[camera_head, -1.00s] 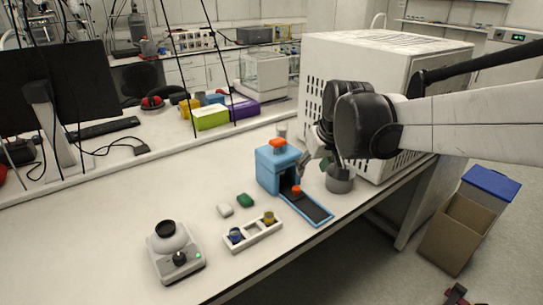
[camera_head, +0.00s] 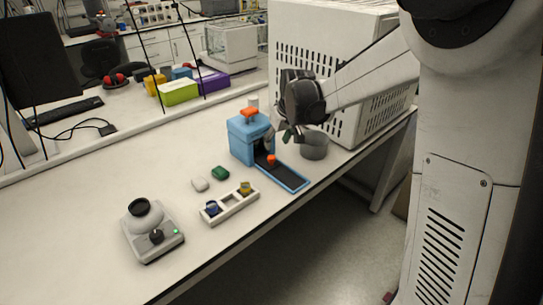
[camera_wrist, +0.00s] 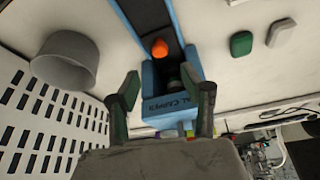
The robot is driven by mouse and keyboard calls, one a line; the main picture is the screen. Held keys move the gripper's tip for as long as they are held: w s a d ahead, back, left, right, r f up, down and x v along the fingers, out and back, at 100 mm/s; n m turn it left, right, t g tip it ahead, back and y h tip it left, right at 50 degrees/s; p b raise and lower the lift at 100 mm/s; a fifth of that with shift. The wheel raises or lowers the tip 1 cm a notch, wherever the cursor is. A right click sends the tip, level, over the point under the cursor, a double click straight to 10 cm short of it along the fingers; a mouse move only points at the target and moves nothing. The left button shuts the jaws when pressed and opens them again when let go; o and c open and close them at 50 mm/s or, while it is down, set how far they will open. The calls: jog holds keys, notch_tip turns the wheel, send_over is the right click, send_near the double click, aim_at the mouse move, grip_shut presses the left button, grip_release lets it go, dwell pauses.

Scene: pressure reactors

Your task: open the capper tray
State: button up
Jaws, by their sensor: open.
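The blue capper (camera_head: 248,137) stands on the bench with an orange knob (camera_head: 250,113) on top. Its dark tray (camera_head: 281,171) with a blue rim extends out of the front toward the bench edge. An orange knob (camera_head: 271,159) stands on the tray; it also shows in the wrist view (camera_wrist: 160,47). My gripper (camera_head: 288,136) is just right of the capper. In the wrist view my gripper (camera_wrist: 168,88) has its two green-padded fingers spread, with the capper body (camera_wrist: 172,104) beyond and between them. Nothing is held. Contact with the capper cannot be told.
A grey cylindrical pot (camera_head: 314,146) stands right of the tray, close to my gripper. A large white perforated box (camera_head: 345,90) stands behind. A white rack (camera_head: 230,207), green block (camera_head: 220,173), white block (camera_head: 200,184) and stirrer-like device (camera_head: 152,234) lie left.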

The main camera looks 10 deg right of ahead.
aim_at(272, 157)
jog(key=x, duration=0.9)
jog(key=shift+c, duration=0.5)
grip_shut()
